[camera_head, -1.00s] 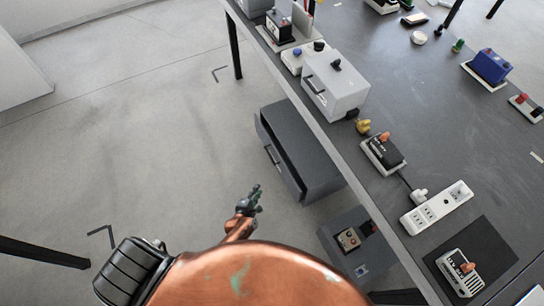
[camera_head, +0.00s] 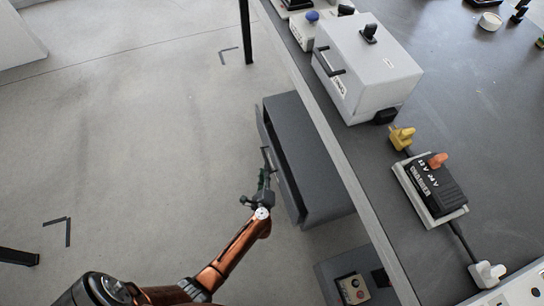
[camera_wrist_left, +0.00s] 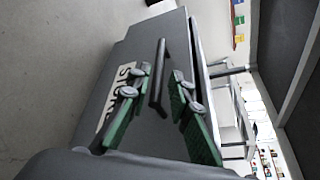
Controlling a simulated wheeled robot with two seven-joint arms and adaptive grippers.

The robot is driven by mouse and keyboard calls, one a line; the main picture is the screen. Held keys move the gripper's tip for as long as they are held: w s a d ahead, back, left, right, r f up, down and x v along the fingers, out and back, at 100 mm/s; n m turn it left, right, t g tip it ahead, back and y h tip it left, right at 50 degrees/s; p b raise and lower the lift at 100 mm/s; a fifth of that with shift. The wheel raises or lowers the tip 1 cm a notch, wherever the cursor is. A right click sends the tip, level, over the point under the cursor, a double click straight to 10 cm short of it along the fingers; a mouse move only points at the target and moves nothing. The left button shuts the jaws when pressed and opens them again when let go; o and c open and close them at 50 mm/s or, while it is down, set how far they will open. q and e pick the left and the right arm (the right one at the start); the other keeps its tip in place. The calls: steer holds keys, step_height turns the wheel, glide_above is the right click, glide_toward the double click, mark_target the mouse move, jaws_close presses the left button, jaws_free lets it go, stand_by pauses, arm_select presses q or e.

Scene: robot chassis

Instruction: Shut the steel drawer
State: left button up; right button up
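The steel drawer (camera_head: 284,178) is a dark grey drawer in the unit (camera_head: 318,160) under the table. It stands partly out, with a dark gap behind its front. Its black bar handle (camera_head: 267,161) is on the front; the handle (camera_wrist_left: 158,72) and a pale label (camera_wrist_left: 118,95) also show in the left wrist view. My left gripper (camera_head: 261,192) is at the drawer front, near the handle. In the left wrist view its green-padded fingers (camera_wrist_left: 160,88) are apart, one on each side of the handle's line. I cannot tell whether they touch it. My right gripper is out of view.
The grey table (camera_head: 330,125) overhangs the drawer unit. On it stand a light grey box (camera_head: 365,75) and a black charger-like block (camera_head: 435,190). A second dark unit (camera_head: 350,285) with a socket plate stands nearer. The floor (camera_head: 130,130) at the left is clear.

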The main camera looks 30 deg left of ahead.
mark_target(265, 158)
arm_select(q)
steer(key=shift+n, duration=0.3)
steer(key=b+x, duration=0.1)
steer(key=x, duration=0.2)
steer(key=b+x, duration=0.1)
steer(key=x, duration=0.2)
steer(key=shift+w+a+f+b, duration=0.15)
steer(key=shift+w+f+b, duration=0.15)
steer(key=shift+w+a, duration=0.35)
steer(key=shift+w, duration=0.25)
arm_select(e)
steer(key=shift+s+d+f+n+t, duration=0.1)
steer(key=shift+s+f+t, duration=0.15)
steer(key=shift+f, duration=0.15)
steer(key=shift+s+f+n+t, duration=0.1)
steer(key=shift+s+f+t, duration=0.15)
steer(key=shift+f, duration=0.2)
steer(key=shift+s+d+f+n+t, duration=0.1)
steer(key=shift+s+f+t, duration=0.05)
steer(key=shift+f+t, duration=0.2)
arm_select(q)
steer(key=shift+c, duration=0.4)
jaws_close()
